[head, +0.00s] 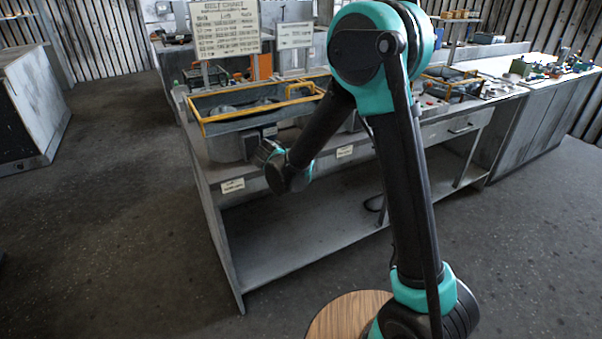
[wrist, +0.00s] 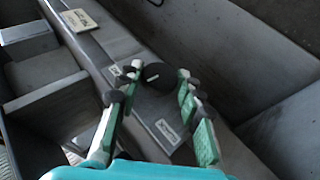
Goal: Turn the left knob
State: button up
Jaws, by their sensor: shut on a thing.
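The knob (wrist: 157,72) is a round black disc with a short white line on its face, on the bench's grey panel in the wrist view. In the head view my gripper (head: 268,151) is at the left part of the bench front. There the knob is hidden behind my gripper and wrist. Whether another knob is on this panel I cannot tell.
The grey workbench (head: 290,255) has an open lower shelf and small front labels (head: 232,186). A yellow-framed housing (head: 225,115) stands on top, close behind my gripper. Sign boards (head: 226,30) rise behind it.

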jog(key=o, duration=1.2)
jog(key=shift+c, duration=0.2)
jog(key=v, duration=1.2)
jog(key=shift+w, duration=0.1)
jog(key=s+d+f+m+g+y, duration=0.15)
jog(key=s+d, duration=0.25)
jog(key=d, duration=0.5)
jog(key=s+d+f+m+g, duration=0.2)
jog(key=s+d+f, duration=0.1)
jog(key=d, duration=0.6)
jog(key=s+d+f+m+g+y, duration=0.15)
jog(key=s+d, duration=0.25)
jog(key=d, duration=0.4)
jog(key=s+d+f+m+y, duration=0.1)
jog(key=s+d+f+m, duration=0.2)
jog(key=s, duration=0.4)
jog(key=shift+s+d+f+m, duration=0.3)
jog(key=shift+s+d+f, duration=0.05)
jog(key=shift+d, duration=0.45)
